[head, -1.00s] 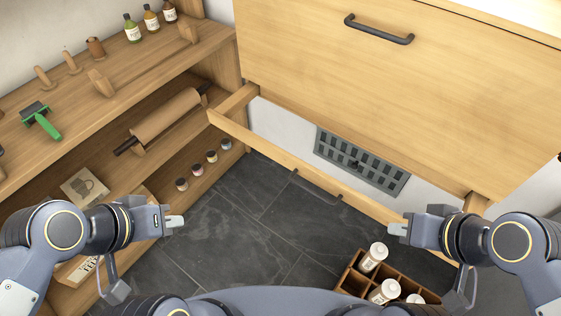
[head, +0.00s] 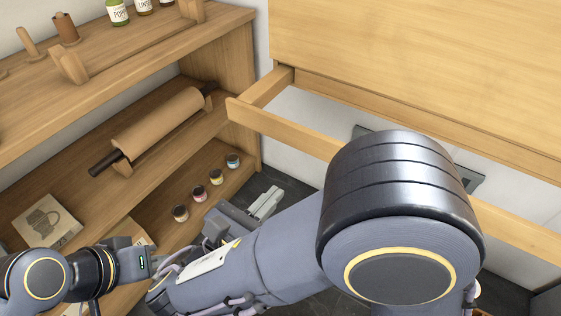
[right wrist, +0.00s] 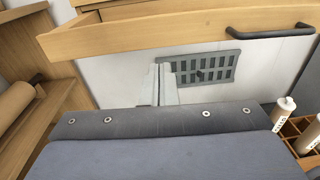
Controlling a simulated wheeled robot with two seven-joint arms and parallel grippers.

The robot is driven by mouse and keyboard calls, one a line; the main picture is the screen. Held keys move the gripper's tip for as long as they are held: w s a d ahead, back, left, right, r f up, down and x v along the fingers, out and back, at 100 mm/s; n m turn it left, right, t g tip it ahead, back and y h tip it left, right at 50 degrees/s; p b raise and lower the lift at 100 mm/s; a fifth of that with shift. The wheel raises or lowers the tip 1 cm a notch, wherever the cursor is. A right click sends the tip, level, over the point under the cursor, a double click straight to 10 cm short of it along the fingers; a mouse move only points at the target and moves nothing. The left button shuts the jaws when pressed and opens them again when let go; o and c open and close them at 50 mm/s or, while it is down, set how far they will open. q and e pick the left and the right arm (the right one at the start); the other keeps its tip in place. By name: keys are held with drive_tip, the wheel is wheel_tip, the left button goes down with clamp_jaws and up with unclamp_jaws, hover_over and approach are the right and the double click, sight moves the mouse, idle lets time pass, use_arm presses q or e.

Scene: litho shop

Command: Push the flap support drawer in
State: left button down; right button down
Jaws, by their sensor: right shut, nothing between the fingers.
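The flap support drawer (head: 285,130) is a thin pale wooden frame, pulled out below the large wooden flap. My right arm covers its middle in the head view. In the right wrist view its front (right wrist: 150,36) crosses the top, with a dark bar handle (right wrist: 270,33) at right. My right gripper (head: 266,203) is shut and empty, below and apart from the drawer's left end. Its fingers (right wrist: 158,85) also show in the right wrist view, below the drawer front. My left gripper (head: 150,263) is at the lower left; its fingertips are not clear.
The large wooden flap (head: 400,60) stands above the drawer. A wooden shelf unit (head: 225,65) at left holds a brown roller (head: 155,128), bottles and several small jars. A grey wall grille (right wrist: 210,68) is behind the drawer. A wooden crate with white bottles (right wrist: 285,110) stands at right.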

drive_tip(key=a+t, duration=0.1)
drive_tip(key=a, duration=0.1)
drive_tip(key=b, duration=0.3)
approach(307, 144)
drive_tip(key=shift+n, duration=0.4)
drive_tip(key=x, duration=0.5)
drive_tip(key=shift+w+d+f, duration=0.1)
drive_tip(key=shift+d, duration=0.1)
drive_tip(key=shift+w+d+b, duration=0.35)
drive_tip(key=shift+w, duration=0.25)
